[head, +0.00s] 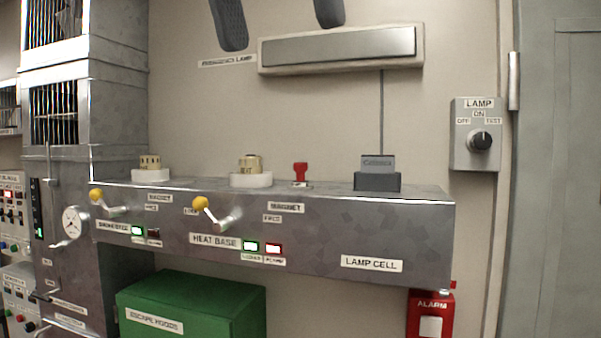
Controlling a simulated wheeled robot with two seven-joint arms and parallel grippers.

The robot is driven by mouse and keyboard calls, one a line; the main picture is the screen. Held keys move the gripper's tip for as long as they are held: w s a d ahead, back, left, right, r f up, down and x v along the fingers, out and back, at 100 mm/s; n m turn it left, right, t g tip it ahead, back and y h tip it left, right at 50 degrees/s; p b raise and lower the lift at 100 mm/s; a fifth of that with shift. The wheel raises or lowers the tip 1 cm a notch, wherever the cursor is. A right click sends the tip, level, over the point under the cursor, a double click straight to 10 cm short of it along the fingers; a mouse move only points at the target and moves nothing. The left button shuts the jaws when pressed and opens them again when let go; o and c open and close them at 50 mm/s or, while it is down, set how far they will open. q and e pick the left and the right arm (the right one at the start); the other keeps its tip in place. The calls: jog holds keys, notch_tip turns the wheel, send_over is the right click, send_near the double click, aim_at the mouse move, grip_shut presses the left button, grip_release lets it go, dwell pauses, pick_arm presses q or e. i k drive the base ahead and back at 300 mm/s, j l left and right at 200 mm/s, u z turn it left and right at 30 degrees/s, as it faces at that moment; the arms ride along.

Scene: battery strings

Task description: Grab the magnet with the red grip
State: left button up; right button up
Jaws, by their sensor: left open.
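The magnet with the red grip (300,173) stands upright on top of the grey metal bench (330,225), between the tan labelled cylinder on its left and the lamp cell on its right. My left gripper (282,37) comes in at the top edge, with two dark fingers spread wide apart and pointing down. It is open, with nothing between the fingers, and appears well above the magnet in the picture. The rest of that gripper is out of frame. My right gripper is not in view.
Tan cylinders sit in white round bases (251,180) on the bench. A dark lamp cell block (378,181) with a thin cord stands right of the magnet. Yellow-knobbed levers (200,203) project from the front. A wall lamp (340,47) hangs above. A green box (190,305) is below.

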aim_at(299, 168)
jog(key=i, duration=1.45)
